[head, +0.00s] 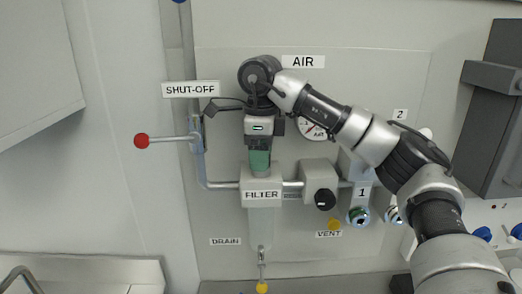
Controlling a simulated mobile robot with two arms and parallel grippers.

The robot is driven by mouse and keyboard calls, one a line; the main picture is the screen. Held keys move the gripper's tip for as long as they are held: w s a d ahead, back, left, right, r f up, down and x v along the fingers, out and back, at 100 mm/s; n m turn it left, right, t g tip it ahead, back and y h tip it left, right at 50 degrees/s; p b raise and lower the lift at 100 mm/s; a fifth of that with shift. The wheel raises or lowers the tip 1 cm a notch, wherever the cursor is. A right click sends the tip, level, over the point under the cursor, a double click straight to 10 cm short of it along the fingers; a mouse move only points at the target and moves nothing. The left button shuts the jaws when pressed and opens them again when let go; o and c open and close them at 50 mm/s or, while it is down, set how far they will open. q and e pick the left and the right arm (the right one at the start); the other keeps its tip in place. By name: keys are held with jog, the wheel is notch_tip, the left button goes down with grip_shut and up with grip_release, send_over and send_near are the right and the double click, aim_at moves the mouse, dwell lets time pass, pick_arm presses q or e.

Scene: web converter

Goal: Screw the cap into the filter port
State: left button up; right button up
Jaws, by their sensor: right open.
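The filter (262,217) is a pale block and clear bowl on the back panel, labelled FILTER. A green cylindrical piece, which looks like the cap (260,160), stands upright at the top of the filter block. Its lower end meets the block; I cannot tell how deep it sits. My right gripper (259,147) points down directly above the green piece, with its jaws open around or just over its top. The fingers are small and hard to make out, and the port opening is hidden. My left gripper is not in view.
A shut-off lever with a red knob (142,141) sticks out at left. A pressure gauge (312,130) is partly hidden behind my right arm. A regulator with a black knob (325,199) sits right of the filter. A yellow drain knob (262,287) hangs below.

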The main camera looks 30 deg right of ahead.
jog(key=shift+n+p, duration=0.4)
jog(key=shift+n, duration=1.6)
jog(key=shift+n+p, duration=0.5)
jog(key=shift+n, duration=1.5)
jog(key=n+p, duration=0.1)
jog(key=n, duration=0.3)
